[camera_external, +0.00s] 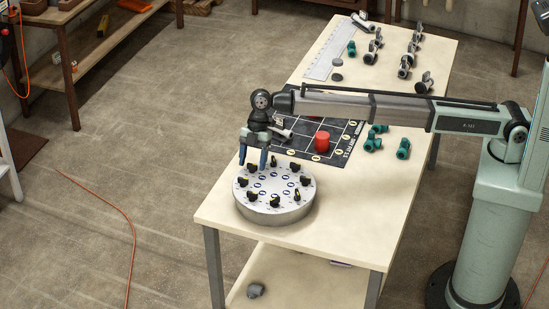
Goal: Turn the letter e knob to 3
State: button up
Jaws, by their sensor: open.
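A round grey panel (274,214) sits near the front end of the table, with a pale top carrying a ring of black knobs with yellow marks. Blue round labels lie inside the ring, but their letters are too small to read, so I cannot tell which knob is e. My gripper (253,166) points down with its blue fingers apart and empty, above the back left part of the panel. A knob (273,162) stands just right of the fingers, and another knob (256,170) is close below them. I cannot tell whether the fingers touch any knob.
Behind the panel lies a black gridded board (340,132) with a red cylinder (322,141) on it. Teal pipe fittings (373,144) lie to its right. Grey fittings (404,66) and a ruler (328,50) are farther back. The table front right of the panel is clear.

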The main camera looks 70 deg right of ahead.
jog(key=shift+f, duration=0.1)
jog(key=c, duration=1.1)
